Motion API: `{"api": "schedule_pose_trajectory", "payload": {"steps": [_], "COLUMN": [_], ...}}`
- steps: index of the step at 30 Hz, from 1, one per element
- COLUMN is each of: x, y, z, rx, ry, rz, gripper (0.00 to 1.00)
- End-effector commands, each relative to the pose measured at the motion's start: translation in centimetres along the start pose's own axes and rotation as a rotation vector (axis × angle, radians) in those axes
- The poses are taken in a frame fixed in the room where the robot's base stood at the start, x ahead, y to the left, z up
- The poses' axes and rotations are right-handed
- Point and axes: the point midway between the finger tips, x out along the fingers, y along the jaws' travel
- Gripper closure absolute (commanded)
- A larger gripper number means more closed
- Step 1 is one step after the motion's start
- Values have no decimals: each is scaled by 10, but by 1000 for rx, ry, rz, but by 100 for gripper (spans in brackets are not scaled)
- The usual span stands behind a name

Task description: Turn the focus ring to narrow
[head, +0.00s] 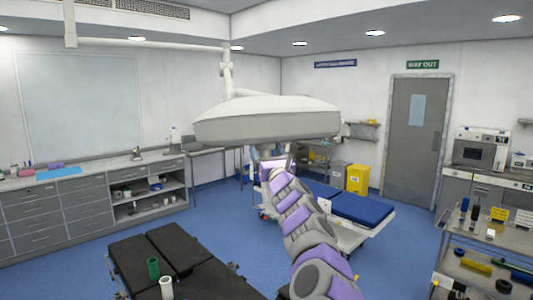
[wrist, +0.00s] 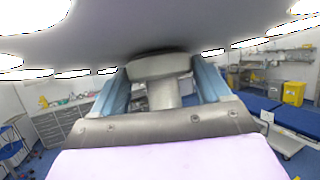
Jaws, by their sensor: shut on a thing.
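The large white surgical lamp head (head: 266,122) hangs from a ceiling arm. Its pale underside (wrist: 200,28) fills the top of the wrist view. A grey, round focus ring (wrist: 158,67) sits under the lamp on a short grey stem. My gripper (wrist: 161,80) reaches up from below, with one blue finger on each side of the ring, and is shut on it. In the head view my gripper (head: 268,158) is just under the lamp, and the ring is hidden there. No marking for narrow or wide can be read on the ring.
A blue-padded bed (head: 362,208) is behind my arm. A metal cart (head: 480,240) is at right, a counter (head: 90,180) at left.

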Motion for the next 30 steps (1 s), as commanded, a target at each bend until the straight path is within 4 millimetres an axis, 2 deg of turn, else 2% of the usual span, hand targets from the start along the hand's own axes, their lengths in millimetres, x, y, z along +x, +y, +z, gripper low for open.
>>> {"api": "schedule_pose_trajectory", "payload": {"steps": [1, 3, 30], "x": [0, 1, 1], "y": [2, 2, 1], "z": [0, -1, -2], "rx": [-1, -1, -4], "ry": [1, 1, 3], "rz": [3, 3, 0], "gripper": [48, 54, 54]}}
